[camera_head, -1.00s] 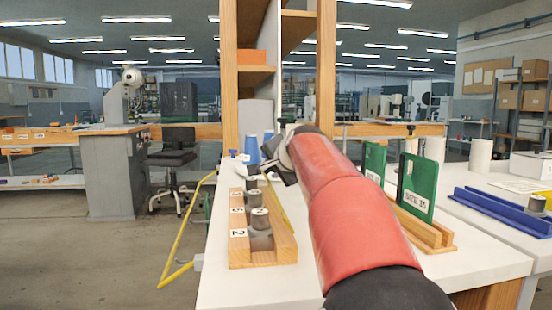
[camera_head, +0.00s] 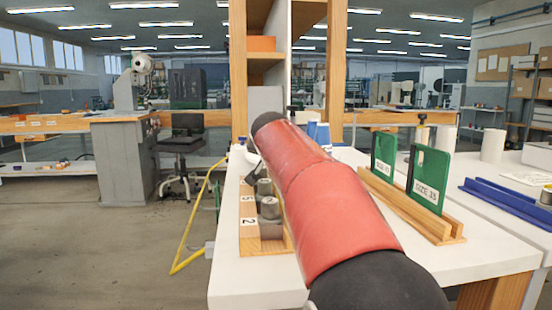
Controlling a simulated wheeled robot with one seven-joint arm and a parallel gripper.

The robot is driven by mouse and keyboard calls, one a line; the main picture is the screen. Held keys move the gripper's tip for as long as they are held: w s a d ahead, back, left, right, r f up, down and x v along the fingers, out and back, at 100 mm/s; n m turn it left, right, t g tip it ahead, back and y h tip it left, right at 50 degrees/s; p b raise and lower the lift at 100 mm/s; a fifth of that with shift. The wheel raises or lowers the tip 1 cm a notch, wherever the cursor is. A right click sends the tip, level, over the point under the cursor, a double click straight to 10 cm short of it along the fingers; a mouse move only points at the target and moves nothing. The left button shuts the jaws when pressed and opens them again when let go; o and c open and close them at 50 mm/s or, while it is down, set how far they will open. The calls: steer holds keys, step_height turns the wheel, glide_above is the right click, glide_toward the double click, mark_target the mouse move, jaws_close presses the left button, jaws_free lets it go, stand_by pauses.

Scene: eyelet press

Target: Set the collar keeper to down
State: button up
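I cannot make out the collar keeper for certain in this view. My red arm reaches over the white bench (camera_head: 228,285) and hides much of its middle and far end. Only a small dark part of my gripper (camera_head: 253,160) shows at the left edge of the arm, above the far end of the numbered block. Its fingers are hidden, so I cannot see whether they are open or hold anything.
A wooden block (camera_head: 248,236) with numbers and grey cylindrical pieces (camera_head: 270,209) stands under my arm. To the right, a wooden rack (camera_head: 408,205) holds green plates (camera_head: 429,178). A yellow frame (camera_head: 192,225) stands left of the bench.

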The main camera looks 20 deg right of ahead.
stand_by(0.5)
steer(key=o, duration=1)
steer(key=shift+a, duration=0.1)
steer(key=b+v, duration=0.1)
steer(key=v, duration=0.6)
steer(key=shift+s+a+r, duration=0.1)
steer(key=shift+s+a, duration=0.1)
steer(key=shift+s, duration=0.15)
